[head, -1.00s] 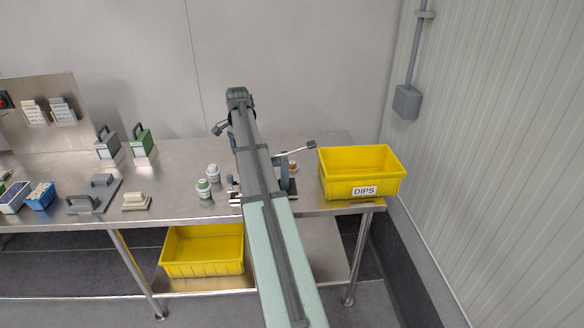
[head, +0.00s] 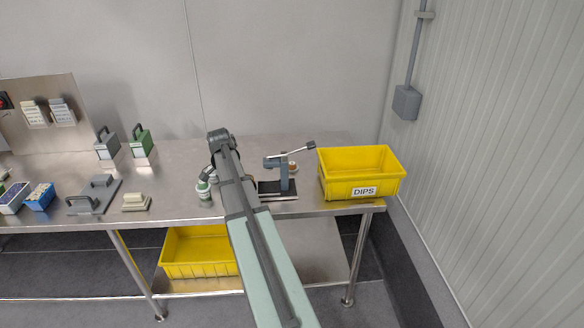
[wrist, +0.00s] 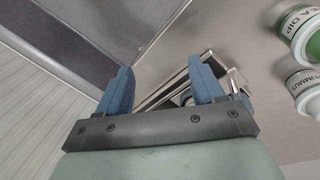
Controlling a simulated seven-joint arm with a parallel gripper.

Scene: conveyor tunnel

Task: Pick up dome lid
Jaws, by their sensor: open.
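I cannot make out a dome lid for certain in either view; my arm hides part of the bench. My gripper (wrist: 162,86) is open in the wrist view, its two blue fingers spread and nothing held between them. Past the fingers lies a metal fixture (wrist: 172,88) on the steel surface. A jar with green on it, lettered in part "EA DIP" (wrist: 302,30), and a white jar (wrist: 308,88) lie at the right edge of that view, apart from the fingers. In the head view the green-marked jar (head: 203,190) stands just left of my arm.
A yellow DIPS bin (head: 362,192) is at the bench's right end. Another yellow bin (head: 197,262) sits on the shelf below.

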